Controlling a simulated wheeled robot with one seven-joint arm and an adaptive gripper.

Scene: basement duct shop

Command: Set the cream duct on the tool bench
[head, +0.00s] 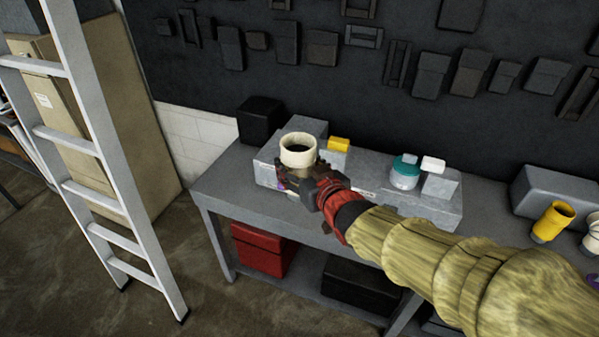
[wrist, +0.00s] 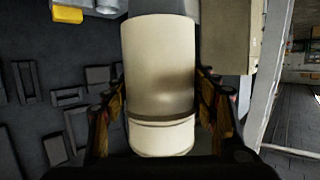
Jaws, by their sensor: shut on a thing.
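The cream duct (head: 298,157) is a short, open-topped cylinder. It stands about upright in the head view, over the left part of the tool bench (head: 222,183). My gripper (head: 303,184) is shut on it from the front right. In the wrist view the duct (wrist: 160,62) fills the middle, with a finger against each side and a rim band near the palm. The duct's lower end is hidden behind my gripper in the head view, so I cannot tell whether it touches anything below.
A long grey block (head: 395,203) lies on the bench, with a yellow block (head: 339,145) and a teal-and-white round item (head: 405,173) on it. A black box (head: 260,121) stands at the back left. A yellow duct (head: 553,221) stands at right. A ladder (head: 102,150) is left of the bench.

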